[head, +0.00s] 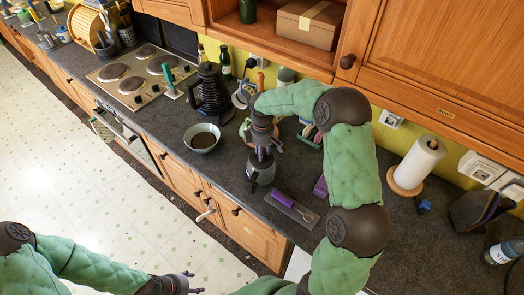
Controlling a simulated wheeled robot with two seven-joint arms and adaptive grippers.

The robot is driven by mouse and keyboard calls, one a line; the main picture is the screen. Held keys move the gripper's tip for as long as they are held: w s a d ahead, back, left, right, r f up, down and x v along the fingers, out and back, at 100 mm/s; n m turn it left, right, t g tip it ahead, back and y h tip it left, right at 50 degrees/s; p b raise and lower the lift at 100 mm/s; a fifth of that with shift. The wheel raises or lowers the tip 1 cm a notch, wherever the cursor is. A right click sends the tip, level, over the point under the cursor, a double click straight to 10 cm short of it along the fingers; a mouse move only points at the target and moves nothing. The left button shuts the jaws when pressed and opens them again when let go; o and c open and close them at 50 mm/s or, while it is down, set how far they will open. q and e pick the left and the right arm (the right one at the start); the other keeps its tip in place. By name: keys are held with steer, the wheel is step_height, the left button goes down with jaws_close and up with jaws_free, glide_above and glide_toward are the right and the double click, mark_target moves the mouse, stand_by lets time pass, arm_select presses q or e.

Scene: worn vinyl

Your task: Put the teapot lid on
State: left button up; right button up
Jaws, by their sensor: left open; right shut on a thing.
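My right gripper (262,152) points down over the counter, directly above a dark pot (261,173) that looks like the teapot. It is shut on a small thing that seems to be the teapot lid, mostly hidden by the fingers. I cannot tell whether that thing touches the pot's rim. The pot stands upright near the counter's front edge. My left gripper (191,284) is open and empty, low at the bottom of the view, over the floor and away from the counter.
A tall black appliance (209,90) stands behind the bowl. A grey tray (291,209) with a purple item lies to the right. A paper towel roll (418,162) stands further right. Wall cabinets hang above.

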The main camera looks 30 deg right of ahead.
stand_by(0.3)
steer(key=o, duration=1.2)
steer(key=shift+r+p, duration=1.5)
steer(key=shift+r, duration=0.75)
step_height(320, 180, up, 12)
stand_by(0.3)
